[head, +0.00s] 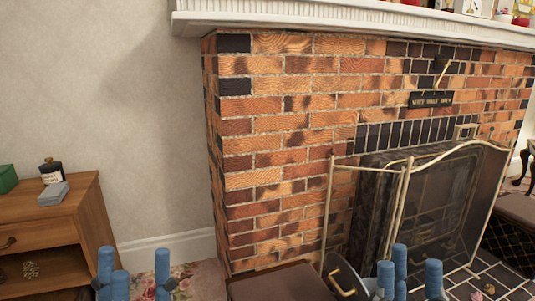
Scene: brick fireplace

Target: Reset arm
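My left gripper (138,276) shows at the bottom edge of the head view, left of the middle. Its blue fingers point up and stand apart, with nothing between them. My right gripper (413,277) shows at the bottom edge, right of the middle, in front of the fireplace screen. Its blue fingers also point up and stand apart, with nothing seen between them. The lower parts of both grippers and both arms are cut off by the frame.
A brick fireplace (290,140) with a white mantel (350,22) fills the middle and right. A brass-framed screen (403,205) stands before it. A wooden cabinet (60,215) is at the left. A dark brown flat-topped piece (275,283) is low between my grippers.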

